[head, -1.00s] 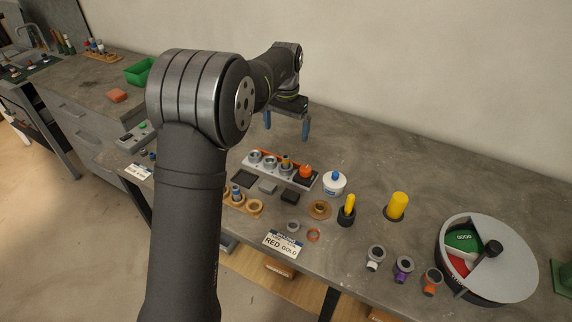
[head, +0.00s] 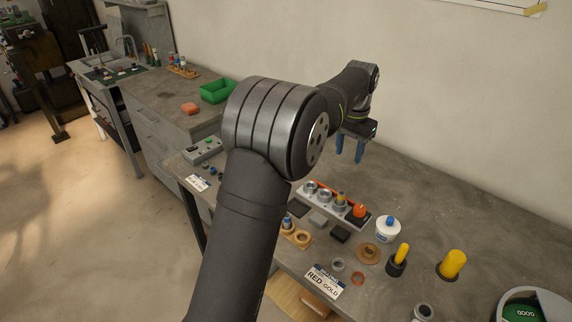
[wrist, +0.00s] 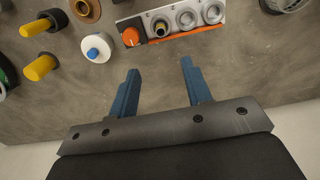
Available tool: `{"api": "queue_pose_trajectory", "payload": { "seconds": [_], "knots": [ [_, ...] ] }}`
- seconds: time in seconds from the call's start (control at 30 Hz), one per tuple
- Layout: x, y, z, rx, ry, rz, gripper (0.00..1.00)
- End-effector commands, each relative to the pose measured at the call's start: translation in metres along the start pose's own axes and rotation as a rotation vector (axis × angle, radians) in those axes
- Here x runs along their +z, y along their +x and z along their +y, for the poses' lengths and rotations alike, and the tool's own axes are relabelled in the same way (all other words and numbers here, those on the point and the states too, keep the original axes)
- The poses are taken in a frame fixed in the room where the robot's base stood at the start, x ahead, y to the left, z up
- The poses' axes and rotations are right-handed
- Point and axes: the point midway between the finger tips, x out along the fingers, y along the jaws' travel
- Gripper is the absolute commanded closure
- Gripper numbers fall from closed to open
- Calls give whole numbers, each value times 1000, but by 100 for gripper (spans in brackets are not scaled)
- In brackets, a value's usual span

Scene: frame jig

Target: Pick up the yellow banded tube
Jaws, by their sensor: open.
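A small tube with a yellow band (head: 340,199) stands in one of the metal rings of a pale fixture (head: 324,201), beside an orange knob. It also shows in the wrist view (wrist: 160,29), near the top, seen from above. My gripper (head: 349,159) is above the back of the bench, behind the fixture. Its two blue fingers are apart with nothing between them, as the wrist view (wrist: 162,75) also shows. The tube lies beyond the fingertips, and the gripper is not touching it.
Beside the fixture stand a white bottle with blue cap (head: 388,229), a yellow-handled thing in a black holder (head: 402,255) and a thick yellow cylinder (head: 453,263). A wooden rack (head: 296,235) stands in front. Bare bench lies under my gripper, with the wall behind.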

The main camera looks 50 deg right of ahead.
Motion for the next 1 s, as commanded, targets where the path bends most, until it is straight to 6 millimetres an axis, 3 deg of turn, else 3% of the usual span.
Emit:
{"api": "queue_pose_trajectory", "payload": {
  "seconds": [0.33,0.8,1.0],
  "knots": [
    [8,1,3,-14,-36,53,55],
    [63,10,22,-52,-247,373,55],
    [60,28,21,-51,-259,390,55]
  ]
}}
